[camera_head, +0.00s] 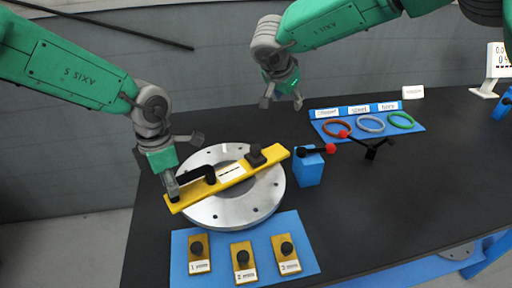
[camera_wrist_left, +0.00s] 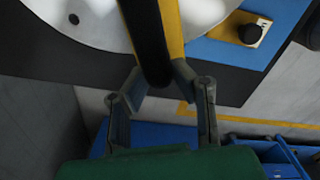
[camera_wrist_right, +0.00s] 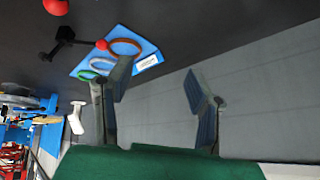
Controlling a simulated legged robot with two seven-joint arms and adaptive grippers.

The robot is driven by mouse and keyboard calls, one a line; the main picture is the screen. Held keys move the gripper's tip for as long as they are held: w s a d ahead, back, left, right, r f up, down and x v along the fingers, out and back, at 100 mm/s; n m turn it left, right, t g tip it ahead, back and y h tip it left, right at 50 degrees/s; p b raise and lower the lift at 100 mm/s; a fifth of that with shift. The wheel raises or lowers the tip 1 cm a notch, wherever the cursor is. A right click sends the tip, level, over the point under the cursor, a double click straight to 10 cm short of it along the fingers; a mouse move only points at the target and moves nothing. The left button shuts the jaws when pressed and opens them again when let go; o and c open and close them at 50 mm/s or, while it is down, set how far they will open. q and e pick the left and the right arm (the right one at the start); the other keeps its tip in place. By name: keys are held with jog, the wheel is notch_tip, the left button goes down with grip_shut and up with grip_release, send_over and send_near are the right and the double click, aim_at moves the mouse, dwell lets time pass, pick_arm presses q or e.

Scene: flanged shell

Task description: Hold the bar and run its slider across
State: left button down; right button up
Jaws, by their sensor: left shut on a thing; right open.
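The yellow bar (camera_head: 222,184) lies across the top of the round silver flange (camera_head: 262,194), its right end higher in the head view. A black block (camera_head: 262,154), likely the slider, sits near its right end. A black raised handle (camera_head: 195,173) stands on its left part. My left gripper (camera_head: 172,191) is shut on the bar's left end. In the left wrist view its fingers (camera_wrist_left: 158,84) close around the end, with a black strip and yellow edge between them. My right gripper (camera_head: 283,100) is open and empty, above the table behind the bar; it also shows empty in the right wrist view (camera_wrist_right: 160,90).
A blue block (camera_head: 308,170) with a red-tipped black piece stands right of the bar. A blue mat (camera_head: 325,128) holds coloured rings at the back. A front blue mat (camera_head: 220,233) holds several yellow knobbed plates (camera_head: 288,262). The table (camera_head: 410,210) is clear at right.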

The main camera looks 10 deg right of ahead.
jog(key=n+g+y, duration=0.1)
jog(key=n+g, duration=0.1)
send_near(256, 146)
jog(key=r, duration=0.1)
jog(key=x, duration=1.1)
jog(key=shift+s+a+f, duration=0.1)
jog(key=shift+a+f, duration=0.05)
jog(key=shift+f, duration=0.2)
